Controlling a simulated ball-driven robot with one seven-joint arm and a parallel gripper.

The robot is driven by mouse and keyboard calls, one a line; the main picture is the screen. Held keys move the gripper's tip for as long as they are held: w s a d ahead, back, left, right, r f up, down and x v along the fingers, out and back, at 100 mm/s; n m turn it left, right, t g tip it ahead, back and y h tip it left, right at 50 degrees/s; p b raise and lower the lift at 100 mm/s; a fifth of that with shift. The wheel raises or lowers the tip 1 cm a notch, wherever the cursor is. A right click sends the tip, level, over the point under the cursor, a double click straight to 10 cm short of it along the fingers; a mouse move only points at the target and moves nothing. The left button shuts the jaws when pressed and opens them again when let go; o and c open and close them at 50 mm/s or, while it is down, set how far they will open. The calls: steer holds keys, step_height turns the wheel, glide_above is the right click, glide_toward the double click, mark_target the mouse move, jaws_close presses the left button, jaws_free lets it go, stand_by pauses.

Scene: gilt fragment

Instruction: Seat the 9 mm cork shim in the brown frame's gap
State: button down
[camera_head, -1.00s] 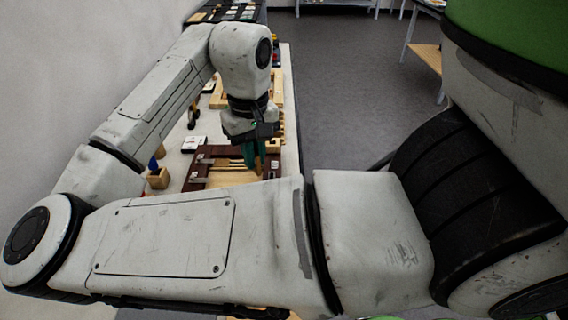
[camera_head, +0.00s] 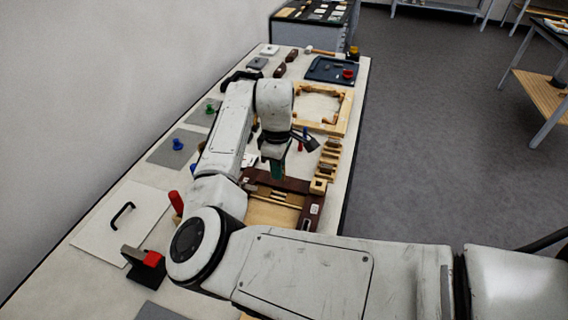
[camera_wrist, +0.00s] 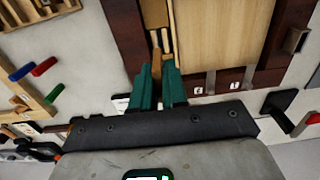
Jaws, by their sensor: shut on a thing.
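The brown frame (camera_head: 298,186) lies on the workbench with a light wood panel (camera_head: 270,214) inside it. In the wrist view its dark brown rail (camera_wrist: 128,38) and the panel (camera_wrist: 218,42) flank a narrow gap with pale strips in it. My gripper (camera_wrist: 158,74) has teal fingers shut on a tan cork shim (camera_wrist: 156,62), whose end points towards the gap. I cannot tell whether the shim touches the frame or is inside the gap. In the head view my gripper (camera_head: 277,170) is over the frame's far side, and the shim is not discernible.
A slotted wooden rack (camera_head: 329,160) stands right of the frame. A pale wooden frame (camera_head: 340,122) and a dark tray (camera_head: 330,70) lie farther back. Grey plates with knobs and a white plate with a black handle (camera_head: 122,214) lie to the left.

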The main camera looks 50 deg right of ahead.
steer(key=shift+s+p, duration=0.1)
steer(key=shift+p, duration=0.55)
steer(key=b, duration=0.2)
glide_above(279, 188)
steer(key=s+a, duration=0.1)
steer(key=a, duration=0.1)
steer(key=shift+s+d+f, duration=0.1)
steer(key=shift+f, duration=1.35)
steer(key=shift+d+f, duration=0.1)
steer(key=shift+f, duration=1.35)
steer(key=shift+p, duration=1.2)
steer(key=shift+f+b, duration=0.35)
steer(key=shift+f, duration=1)
steer(key=shift+r, duration=0.1)
steer(key=shift+r+p, duration=1)
steer(key=shift+p, duration=0.3)
